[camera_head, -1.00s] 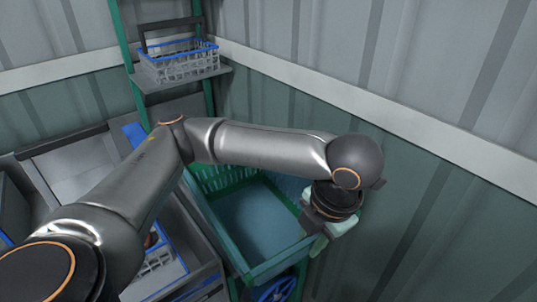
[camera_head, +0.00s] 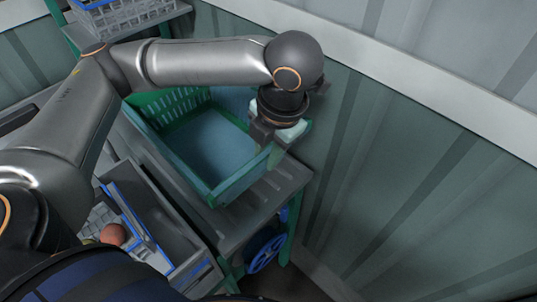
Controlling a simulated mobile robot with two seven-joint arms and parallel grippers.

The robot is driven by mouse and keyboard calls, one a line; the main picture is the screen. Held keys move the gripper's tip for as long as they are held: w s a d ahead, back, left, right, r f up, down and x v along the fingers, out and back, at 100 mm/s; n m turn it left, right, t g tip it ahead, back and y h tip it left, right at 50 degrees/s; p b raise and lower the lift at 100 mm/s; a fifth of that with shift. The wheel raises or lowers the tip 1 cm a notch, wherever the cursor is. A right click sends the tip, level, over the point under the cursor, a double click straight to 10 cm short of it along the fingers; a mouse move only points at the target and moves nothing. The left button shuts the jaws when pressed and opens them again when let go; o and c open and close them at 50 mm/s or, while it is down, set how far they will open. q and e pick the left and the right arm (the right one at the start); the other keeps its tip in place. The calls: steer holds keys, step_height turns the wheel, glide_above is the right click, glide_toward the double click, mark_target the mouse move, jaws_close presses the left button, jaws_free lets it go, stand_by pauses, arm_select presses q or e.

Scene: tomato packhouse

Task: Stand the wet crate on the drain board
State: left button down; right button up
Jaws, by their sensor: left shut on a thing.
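The green crate (camera_head: 243,180), with slotted walls and a bluish floor inside, is upright and open at the top. It is over the grey slotted drain board (camera_head: 287,185) on green legs. I cannot tell whether the crate's base touches the board. My left gripper (camera_head: 277,138) points down at the crate's right end and is shut on its rim there. The gripper and arm hide part of the crate's far right corner. My right gripper is not in view.
A grey shelf with a white, blue-rimmed basket (camera_head: 125,14) is at upper left. Below left of the board is a blue-edged basket (camera_head: 150,252) with a reddish round item (camera_head: 113,234). A blue wheel (camera_head: 265,252) sits under the board. A corrugated wall (camera_head: 400,190) is on the right.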

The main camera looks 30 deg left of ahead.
arm_select(q)
steer(key=shift+d+b+x, duration=0.2)
steer(key=shift+b+x, duration=0.7)
steer(key=shift+b, duration=0.15)
steer(key=shift+d+b+x, duration=0.2)
steer(key=shift+b+x, duration=0.7)
steer(key=shift+b, duration=0.1)
steer(key=x, duration=0.2)
steer(key=shift+s+d+f+b, duration=0.15)
steer(key=shift+d+f+b, duration=0.1)
steer(key=shift+f+b, duration=0.1)
steer(key=shift+f, duration=0.55)
steer(key=c, duration=0.6)
jaws_free()
steer(key=shift+f, duration=0.1)
steer(key=shift+c, duration=0.4)
steer(key=shift+c, duration=1.2)
